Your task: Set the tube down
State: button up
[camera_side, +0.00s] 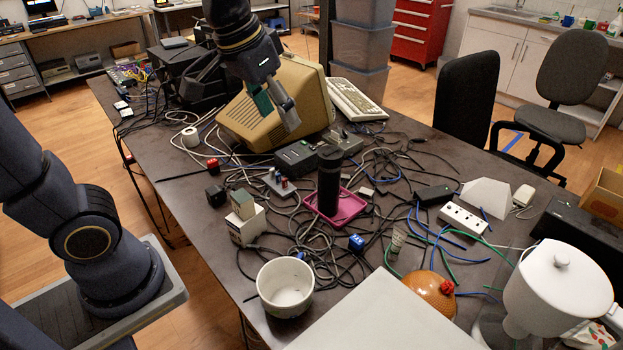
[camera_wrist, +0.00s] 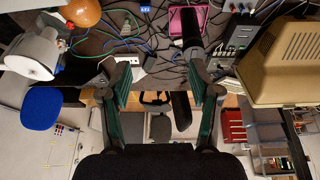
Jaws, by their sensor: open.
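The tube (camera_side: 329,178) is a dark, upright cylinder standing in a shallow magenta tray (camera_side: 350,207) on the cluttered table. My gripper (camera_side: 277,115) is up and to the left of the tube in the side view, in front of the beige monitor, and apart from the tube. In the wrist view the tube (camera_wrist: 190,29) shows near the top, just beyond the right finger's tip, with the tray (camera_wrist: 176,22) around its foot. My gripper (camera_wrist: 152,68) is open there, its fingers wide apart with nothing between them. The tube's underside is hidden.
Tangled cables surround the tray. A beige monitor (camera_side: 285,105), dark boxes (camera_side: 297,158), a white mug (camera_side: 286,287), a small white box (camera_side: 246,226), an orange dome (camera_side: 430,293) and a power strip (camera_side: 463,219) stand around it. Bare tabletop shows at the left edge (camera_side: 165,165).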

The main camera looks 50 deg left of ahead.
jog(key=s+a+f+t, duration=0.1)
jog(key=s+a+f, duration=0.1)
jog(key=s, duration=0.8)
jog(key=shift+s+a+f, duration=0.2)
jog(key=shift+s+f, duration=0.1)
jog(key=shift+f, duration=0.15)
